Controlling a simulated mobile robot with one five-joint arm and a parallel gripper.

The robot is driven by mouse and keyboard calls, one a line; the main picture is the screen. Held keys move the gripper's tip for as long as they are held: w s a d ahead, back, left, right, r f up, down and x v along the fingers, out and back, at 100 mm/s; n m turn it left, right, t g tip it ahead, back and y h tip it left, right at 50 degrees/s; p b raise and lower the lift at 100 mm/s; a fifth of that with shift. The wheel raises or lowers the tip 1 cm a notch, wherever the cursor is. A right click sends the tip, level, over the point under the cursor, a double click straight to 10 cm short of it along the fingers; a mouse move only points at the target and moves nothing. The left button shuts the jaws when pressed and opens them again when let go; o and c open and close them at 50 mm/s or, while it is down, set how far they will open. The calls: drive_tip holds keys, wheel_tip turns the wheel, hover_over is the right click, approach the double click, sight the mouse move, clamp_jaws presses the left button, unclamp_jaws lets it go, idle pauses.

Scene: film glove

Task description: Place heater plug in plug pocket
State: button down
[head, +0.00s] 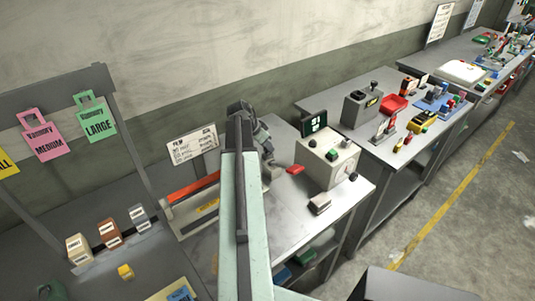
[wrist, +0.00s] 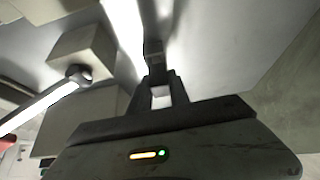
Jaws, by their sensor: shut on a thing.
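In the wrist view my gripper (wrist: 156,76) is shut on a small dark grey block (wrist: 153,48), which looks like the heater plug. A dark strip runs from it toward the top of the picture. In the head view my pale green arm covers the middle, and my gripper (head: 264,150) is only partly visible over the grey bench at the back. The plug cannot be made out in that view. I cannot identify the plug pocket in either view.
A beige control box (head: 330,158) with knobs stands right of my arm. A red piece (head: 296,169) and a small grey-brown block (head: 319,204) lie near it. A long machine with an orange-red bar (head: 193,187) is at left, below a white sign (head: 195,147).

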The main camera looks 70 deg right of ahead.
drive_tip(key=shift+f, duration=0.35)
drive_tip(key=c, duration=1.2)
unclamp_jaws()
drive_tip(key=shift+c, duration=0.2)
drive_tip(key=shift+r+p, duration=0.25)
drive_tip(key=shift+p, duration=0.1)
drive_tip(key=p+v, duration=0.6)
drive_tip(key=v, duration=0.1)
drive_tip(key=shift+r, duration=0.15)
drive_tip(key=shift+a, duration=0.1)
